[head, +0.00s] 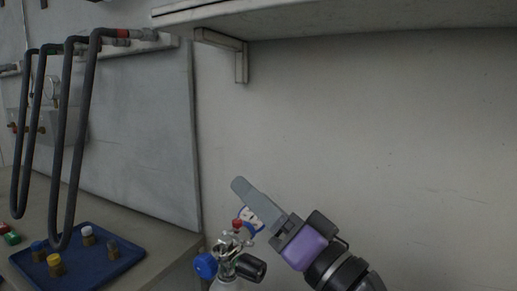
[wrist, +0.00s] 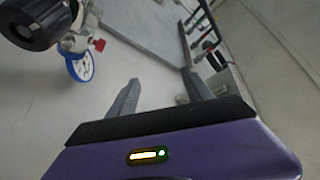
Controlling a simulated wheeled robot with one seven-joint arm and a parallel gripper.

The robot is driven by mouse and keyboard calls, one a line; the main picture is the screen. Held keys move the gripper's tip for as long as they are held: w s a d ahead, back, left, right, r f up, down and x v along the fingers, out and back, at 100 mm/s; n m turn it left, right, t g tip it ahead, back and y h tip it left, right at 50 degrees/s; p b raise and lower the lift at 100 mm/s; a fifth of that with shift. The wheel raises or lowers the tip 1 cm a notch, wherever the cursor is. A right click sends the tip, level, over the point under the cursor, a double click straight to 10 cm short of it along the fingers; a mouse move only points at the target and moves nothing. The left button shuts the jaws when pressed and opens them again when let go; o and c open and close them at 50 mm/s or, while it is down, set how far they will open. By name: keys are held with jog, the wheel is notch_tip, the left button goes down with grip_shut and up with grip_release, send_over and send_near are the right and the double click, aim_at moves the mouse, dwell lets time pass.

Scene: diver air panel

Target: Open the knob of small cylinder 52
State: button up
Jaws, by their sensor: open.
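A small cylinder (head: 227,284) stands at the bottom of the head view, mostly cut off, with a metal valve (head: 228,252) on top. The valve carries a blue knob (head: 205,266) at left, a black knob (head: 251,267) at right and a small red part (head: 237,224) above. A blue-rimmed white disc (head: 249,217) is partly hidden behind my gripper (head: 240,187). In the wrist view, the black knob (wrist: 30,22) and blue-rimmed disc (wrist: 80,68) are at upper left, outside my fingers. My gripper is open and empty, touching nothing visible. No number is readable.
A bench (head: 178,247) at left holds a blue tray (head: 98,276) with several small capped pieces. Dark hoses (head: 80,140) hang over it from a wall panel. A shelf (head: 340,18) with a bracket overhangs at the top. The wall at right is bare.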

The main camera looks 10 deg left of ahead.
notch_tip(320, 180, up, 6)
jog(key=p, duration=0.1)
jog(key=shift+c, duration=0.2)
dwell(0.3)
